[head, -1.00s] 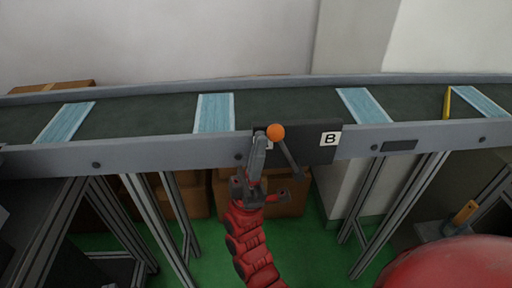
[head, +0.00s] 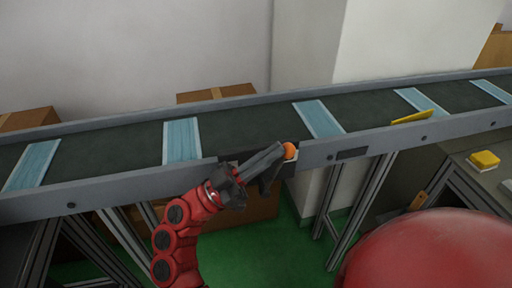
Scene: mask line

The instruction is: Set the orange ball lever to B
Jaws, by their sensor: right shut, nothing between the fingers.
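The orange ball (head: 290,150) of the lever is at the right end of the dark lever plate (head: 232,158) on the conveyor's front rail. The lever's rod and the letter labels are hidden behind my gripper and the ball; a pale bit of the right label may show beside the ball. My right gripper (head: 276,158) is shut and empty. Its fingers lie across the front of the plate, pointing right, with the tips right at the ball's left side; I cannot tell if they touch it. My left gripper is not in view.
The conveyor belt (head: 245,122) carries several blue masks, one of them (head: 183,140) behind the plate. A yellow object (head: 412,117) lies on the belt at right. A side table (head: 470,182) with a yellow block (head: 485,160) stands at far right. Cardboard boxes stand behind.

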